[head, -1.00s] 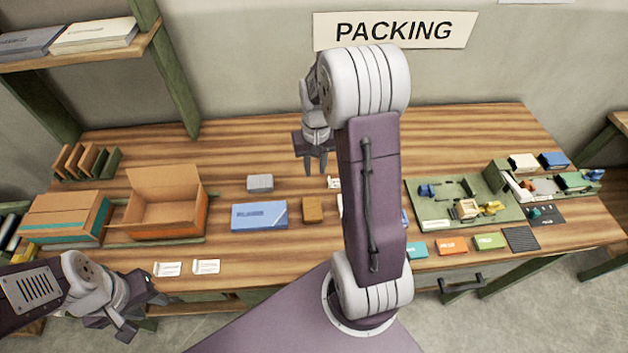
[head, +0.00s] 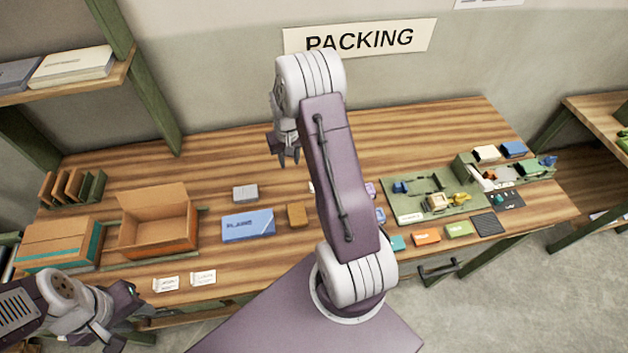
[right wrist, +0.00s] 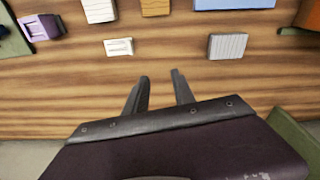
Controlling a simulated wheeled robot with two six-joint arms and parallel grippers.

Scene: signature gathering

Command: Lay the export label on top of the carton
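Two small white labels lie flat near the table's front left edge, a left one (head: 166,284) and a right one (head: 203,278). Their print is too small to read, so I cannot tell which is the export label. A closed brown carton (head: 50,240) with teal tape stands at the far left, its top bare. An open carton (head: 158,238) with a raised flap stands beside it. My left gripper (head: 125,318) is open and empty at the front left, below the cartons. My right gripper (head: 289,163) is above the table's back middle; the right wrist view shows it (right wrist: 160,85) open and empty.
A grey box (head: 245,193), a blue box (head: 248,226) and a small brown box (head: 297,215) occupy the middle. A white card (right wrist: 118,46) lies near my right gripper. A green tray (head: 405,214) with small parts is at right. The back of the table is clear.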

